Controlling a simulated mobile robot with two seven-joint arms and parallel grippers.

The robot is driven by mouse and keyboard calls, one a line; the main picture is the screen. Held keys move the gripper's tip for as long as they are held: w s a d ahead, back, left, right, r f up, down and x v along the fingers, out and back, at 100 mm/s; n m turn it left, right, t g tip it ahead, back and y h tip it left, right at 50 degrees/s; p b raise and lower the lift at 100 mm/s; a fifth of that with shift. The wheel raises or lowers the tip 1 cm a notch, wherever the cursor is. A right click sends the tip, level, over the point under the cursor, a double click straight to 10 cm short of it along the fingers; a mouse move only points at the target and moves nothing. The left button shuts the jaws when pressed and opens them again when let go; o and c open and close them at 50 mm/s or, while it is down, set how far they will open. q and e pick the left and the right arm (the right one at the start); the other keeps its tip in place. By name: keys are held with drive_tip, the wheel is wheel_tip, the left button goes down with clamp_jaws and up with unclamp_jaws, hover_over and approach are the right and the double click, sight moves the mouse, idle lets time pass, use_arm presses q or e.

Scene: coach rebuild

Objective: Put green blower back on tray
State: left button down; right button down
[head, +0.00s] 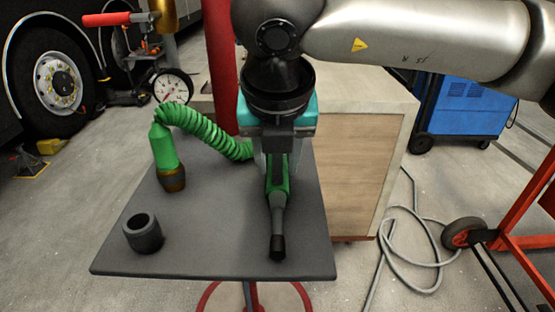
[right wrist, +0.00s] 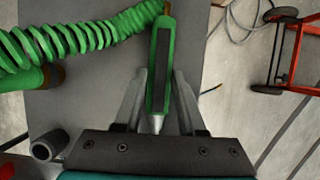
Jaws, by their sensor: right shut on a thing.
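The green blower (head: 277,203) has a grey tapered nozzle with a black tip, pointing toward the front edge of the grey tray (head: 222,248). My right gripper (head: 277,170) reaches down from above and is shut on the green blower's body. In the right wrist view the blower (right wrist: 160,75) lies between the two fingers (right wrist: 160,105). The blower is over the right part of the tray; I cannot tell whether it touches the surface. The gripper partly hides its rear end. My left gripper is not in view.
A green coiled hose (head: 205,128) runs to a green bottle-shaped piece (head: 163,155) with a dark base on the tray. A dark hollow cylinder (head: 142,233) stands at the front left. A wooden cabinet (head: 360,165) is behind, with a red post (head: 220,65) beside it.

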drive_tip(key=shift+f, duration=0.1)
drive_tip(key=shift+b, duration=0.3)
drive_tip(key=shift+s+f, duration=0.1)
idle(0.3)
drive_tip(key=shift+c, duration=2.1)
unclamp_jaws()
